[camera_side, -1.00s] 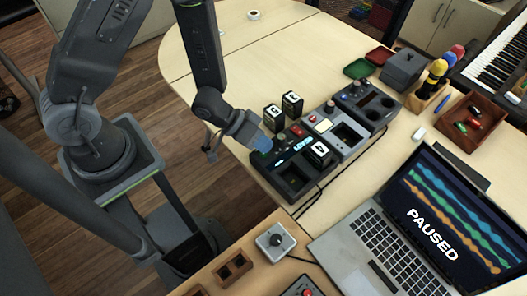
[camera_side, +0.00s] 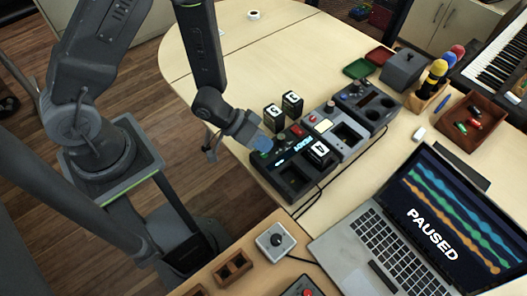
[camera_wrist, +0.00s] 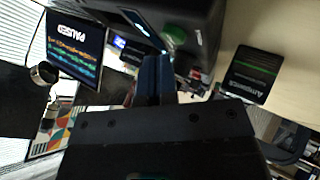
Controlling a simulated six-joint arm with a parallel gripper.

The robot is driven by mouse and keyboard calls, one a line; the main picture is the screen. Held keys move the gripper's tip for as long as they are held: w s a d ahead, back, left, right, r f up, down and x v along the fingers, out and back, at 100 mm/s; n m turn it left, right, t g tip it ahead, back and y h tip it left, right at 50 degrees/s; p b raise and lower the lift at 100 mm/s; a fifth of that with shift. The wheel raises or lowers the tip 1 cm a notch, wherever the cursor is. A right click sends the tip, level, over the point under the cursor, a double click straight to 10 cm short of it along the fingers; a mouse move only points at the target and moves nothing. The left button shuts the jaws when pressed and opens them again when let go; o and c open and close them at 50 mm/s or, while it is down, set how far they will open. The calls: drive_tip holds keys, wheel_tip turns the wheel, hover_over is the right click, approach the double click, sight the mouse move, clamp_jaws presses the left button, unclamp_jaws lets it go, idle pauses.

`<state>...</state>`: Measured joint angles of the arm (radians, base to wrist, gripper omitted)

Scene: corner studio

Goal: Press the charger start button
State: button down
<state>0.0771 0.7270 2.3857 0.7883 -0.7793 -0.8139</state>
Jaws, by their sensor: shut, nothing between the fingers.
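The black charger (camera_side: 284,181) sits on the table with a lit cyan display (camera_side: 295,152) and an empty bay at its front. One battery block (camera_side: 319,153) stands in its right bay. My gripper (camera_side: 262,146) is shut and empty, with its blue fingertips down at the charger's back left edge. In the wrist view the shut fingers (camera_wrist: 157,62) reach toward the charger face, close beside a round green button (camera_wrist: 175,35). Whether they touch it I cannot tell. In the side view my fingertips hide the button.
Two battery blocks (camera_side: 292,103) stand behind the charger. Other devices (camera_side: 340,133) adjoin its right side. A laptop (camera_side: 415,225) showing PAUSED stands at the front right, and a cable runs between it and the charger.

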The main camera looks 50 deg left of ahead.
idle(0.4)
drive_tip(key=shift+f, duration=0.45)
drive_tip(key=shift+r, duration=0.45)
drive_tip(key=shift+r, duration=0.1)
idle(0.3)
drive_tip(key=shift+r, duration=2.95)
